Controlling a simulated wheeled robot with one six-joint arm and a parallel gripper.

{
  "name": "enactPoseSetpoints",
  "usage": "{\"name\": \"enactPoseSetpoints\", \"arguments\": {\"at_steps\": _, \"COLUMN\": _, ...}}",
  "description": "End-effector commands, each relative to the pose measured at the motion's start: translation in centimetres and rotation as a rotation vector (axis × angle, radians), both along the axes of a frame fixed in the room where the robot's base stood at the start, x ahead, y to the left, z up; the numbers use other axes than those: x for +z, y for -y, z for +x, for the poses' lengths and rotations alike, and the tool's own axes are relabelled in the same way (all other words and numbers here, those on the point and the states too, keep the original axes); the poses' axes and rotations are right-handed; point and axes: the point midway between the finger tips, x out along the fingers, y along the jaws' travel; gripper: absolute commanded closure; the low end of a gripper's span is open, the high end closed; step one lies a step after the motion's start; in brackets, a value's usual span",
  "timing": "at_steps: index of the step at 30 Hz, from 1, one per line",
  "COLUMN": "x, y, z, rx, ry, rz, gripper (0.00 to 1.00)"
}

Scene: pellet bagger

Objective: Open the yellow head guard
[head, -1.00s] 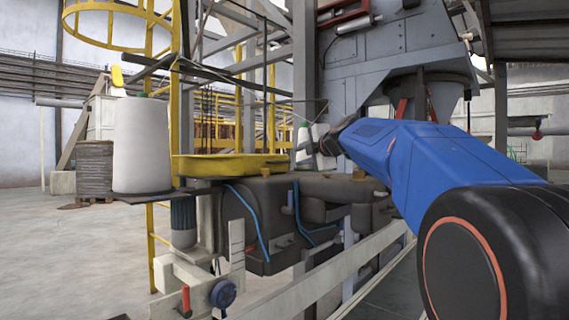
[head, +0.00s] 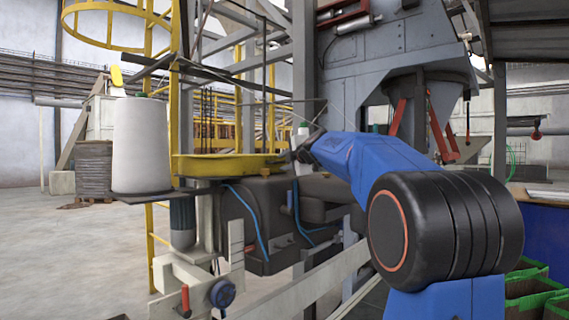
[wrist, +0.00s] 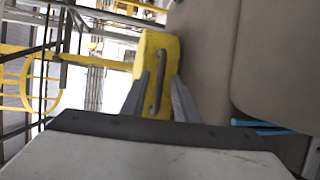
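The yellow head guard (head: 225,165) is a long, low yellow cover above the dark machine body in the head view. Its end fills the middle of the wrist view (wrist: 150,52), with a grey bar handle (wrist: 155,90) on it. My gripper (wrist: 160,75) is open in the wrist view, its two grey fingers on either side of the handle as seen. I cannot tell whether they touch it. In the head view my gripper (head: 297,152) is small and partly hidden by my blue arm, at the guard's right end.
A white thread cone (head: 140,145) stands on a plate at the left. Blue hoses (head: 245,215) hang on the dark machine body (head: 265,200). A yellow ladder cage (head: 120,25) rises behind. Green-edged boxes (head: 530,285) stand at lower right. The floor at left is clear.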

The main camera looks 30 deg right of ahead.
Motion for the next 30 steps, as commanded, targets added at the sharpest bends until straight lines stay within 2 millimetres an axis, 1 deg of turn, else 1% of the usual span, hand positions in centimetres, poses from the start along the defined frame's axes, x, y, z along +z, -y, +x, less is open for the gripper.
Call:
{"name": "enactPoseSetpoints", "arguments": {"at_steps": 5, "x": 0.0, "y": 0.0, "z": 0.0, "rx": 0.0, "ry": 0.0, "rz": 0.0, "gripper": 0.72}}
{"name": "enactPoseSetpoints", "arguments": {"at_steps": 6, "x": 0.0, "y": 0.0, "z": 0.0, "rx": 0.0, "ry": 0.0, "rz": 0.0, "gripper": 0.77}}
{"name": "enactPoseSetpoints", "arguments": {"at_steps": 9, "x": 0.0, "y": 0.0, "z": 0.0, "rx": 0.0, "ry": 0.0, "rz": 0.0, "gripper": 1.0}}
{"name": "enactPoseSetpoints", "arguments": {"at_steps": 16, "x": 0.1, "y": 0.0, "z": 0.0, "rx": 0.0, "ry": 0.0, "rz": -0.001, "gripper": 1.0}}
{"name": "enactPoseSetpoints", "arguments": {"at_steps": 20, "x": 0.7, "y": 0.0, "z": 0.1, "rx": 0.001, "ry": 0.0, "rz": -0.003, "gripper": 1.0}}
{"name": "enactPoseSetpoints", "arguments": {"at_steps": 23, "x": 1.8, "y": -0.1, "z": 0.2, "rx": 0.001, "ry": 0.002, "rz": -0.003, "gripper": 1.0}}
{"name": "enactPoseSetpoints", "arguments": {"at_steps": 26, "x": 3.4, "y": -0.2, "z": 0.5, "rx": 0.001, "ry": 0.002, "rz": -0.003, "gripper": 1.0}}
{"name": "enactPoseSetpoints", "arguments": {"at_steps": 29, "x": 5.5, "y": -0.4, "z": 1.1, "rx": 0.001, "ry": 0.003, "rz": -0.003, "gripper": 1.0}}
{"name": "enactPoseSetpoints", "arguments": {"at_steps": 30, "x": 6.5, "y": -0.5, "z": 1.3, "rx": 0.001, "ry": 0.004, "rz": -0.003, "gripper": 1.0}}
